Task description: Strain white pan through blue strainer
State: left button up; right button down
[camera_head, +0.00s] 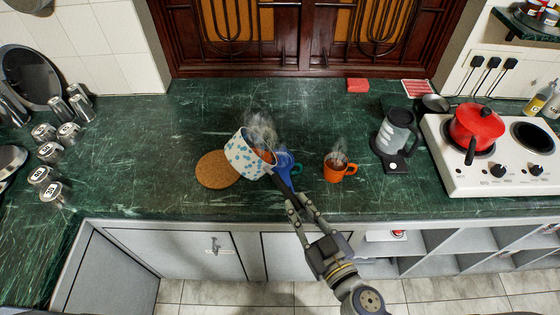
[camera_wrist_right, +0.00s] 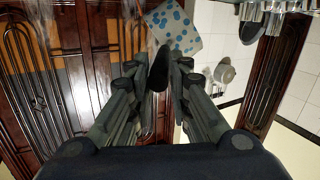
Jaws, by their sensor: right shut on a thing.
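The white pan (camera_head: 243,155) with blue spots is in the air over the counter, tilted to the right, with steam rising and orange-brown contents at its mouth. My right gripper (camera_head: 297,202) is shut on its dark handle (camera_head: 281,180). In the right wrist view, the handle (camera_wrist_right: 158,78) lies between the fingers of the gripper (camera_wrist_right: 157,88), with the spotted pan (camera_wrist_right: 173,28) beyond. The blue strainer (camera_head: 287,160) shows just right of the pan's mouth, partly hidden by pan and handle. A teal curve (camera_head: 297,169) beside it looks like a cup handle. My left gripper is out of view.
A steaming orange mug (camera_head: 337,169) stands right of the strainer. A round cork mat (camera_head: 217,170) lies left of the pan. A kettle (camera_head: 394,134) and a stove (camera_head: 470,184) with a red pot (camera_head: 477,127) stand right.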

jog(key=shift+d+r, duration=0.15)
dwell(0.5)
jog(key=shift+w+d+f+m+y+b, duration=0.25)
jog(key=shift+f+m+b, duration=0.2)
jog(key=shift+m, duration=0.25)
dwell(1.2)
jog(key=shift+s+a+r+n+p, duration=0.2)
jog(key=shift+a+r+n+p, duration=0.1)
jog(key=shift+r+n+p, duration=0.25)
jog(key=shift+s+a+f+n+t+b, duration=0.1)
jog(key=shift+a+f+n+t+b, duration=0.25)
jog(key=shift+f+n+b, duration=0.5)
jog(key=s+a+f+n+h+b, duration=0.2)
jog(key=s+a+f+n+b, duration=0.2)
jog(key=a+n+b, duration=0.3)
jog(key=shift+s+a+f+t+b, duration=0.3)
jog(key=shift+a+f+b, duration=0.4)
jog(key=shift+a+b, duration=0.9)
jog(key=shift+w+d+r+n+h+b, duration=0.1)
jog(key=shift+d+r+n+h+b, duration=0.05)
jog(key=shift+d+n+h+b, duration=0.2)
